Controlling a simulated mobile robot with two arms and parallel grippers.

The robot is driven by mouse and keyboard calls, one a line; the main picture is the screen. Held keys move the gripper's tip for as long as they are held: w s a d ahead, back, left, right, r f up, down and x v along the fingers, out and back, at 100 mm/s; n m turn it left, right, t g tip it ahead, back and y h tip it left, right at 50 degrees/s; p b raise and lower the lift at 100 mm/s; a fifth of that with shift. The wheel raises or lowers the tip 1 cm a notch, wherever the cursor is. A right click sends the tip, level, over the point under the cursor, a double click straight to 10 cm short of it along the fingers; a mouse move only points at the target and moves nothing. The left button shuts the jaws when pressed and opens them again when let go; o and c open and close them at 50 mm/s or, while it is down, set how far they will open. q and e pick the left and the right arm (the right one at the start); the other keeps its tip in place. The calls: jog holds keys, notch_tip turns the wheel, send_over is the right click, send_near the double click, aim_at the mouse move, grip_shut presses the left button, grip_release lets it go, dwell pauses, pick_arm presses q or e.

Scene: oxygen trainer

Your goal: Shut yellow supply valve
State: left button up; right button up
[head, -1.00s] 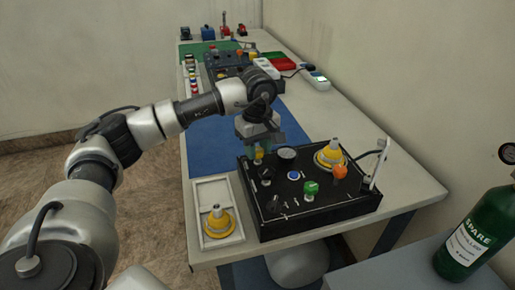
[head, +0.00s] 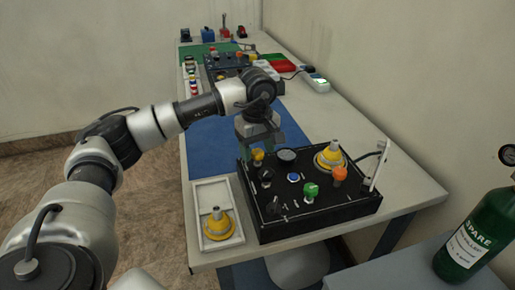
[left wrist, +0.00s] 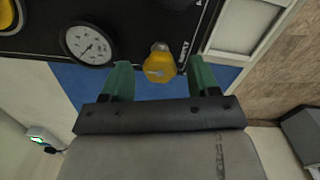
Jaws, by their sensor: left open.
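The yellow supply valve (head: 257,155) is a small yellow knob at the back left corner of the black trainer panel (head: 345,209). In the left wrist view the yellow knob (left wrist: 160,64) sits between the two green fingertips, with a gap on each side. My left gripper (head: 260,142) is open, pointing down at the panel's back edge. It also shows in the left wrist view (left wrist: 160,76), with nothing held. My right gripper is not in view.
A round gauge (left wrist: 88,44) sits beside the yellow knob. The panel also carries a green knob (head: 311,191), an orange knob (head: 340,173) and a large yellow fitting (head: 330,156). A white tray (head: 202,193) lies left of the panel. A green SPARE cylinder (head: 478,235) stands right.

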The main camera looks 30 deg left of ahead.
aim_at(257, 151)
pick_arm(q)
notch_tip(257, 151, up, 10)
jog(key=shift+r, duration=0.25)
jog(key=shift+f, duration=0.1)
dwell(0.5)
